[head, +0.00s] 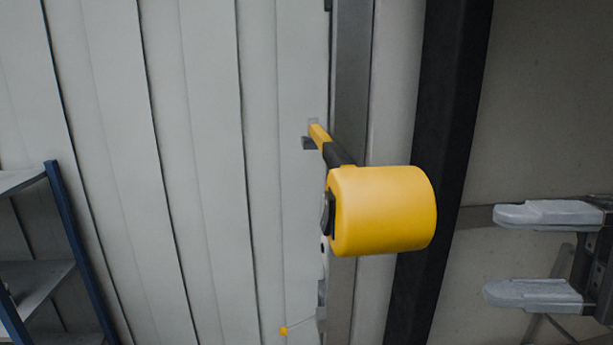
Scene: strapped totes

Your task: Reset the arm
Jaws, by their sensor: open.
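My gripper (541,254) is at the right edge of the head view. Its two pale grey fingers point left, one above the other, with a wide gap between them. The gap is empty and the gripper is open. The rest of my arm is cut off by the right edge.
A yellow cylinder-shaped thing (385,210) with a yellow and black bar (331,146) sticks out in the middle, left of my gripper. Behind it are a pale panelled wall (200,150) and a dark post (450,110). A blue-framed shelf (72,235) stands at the lower left.

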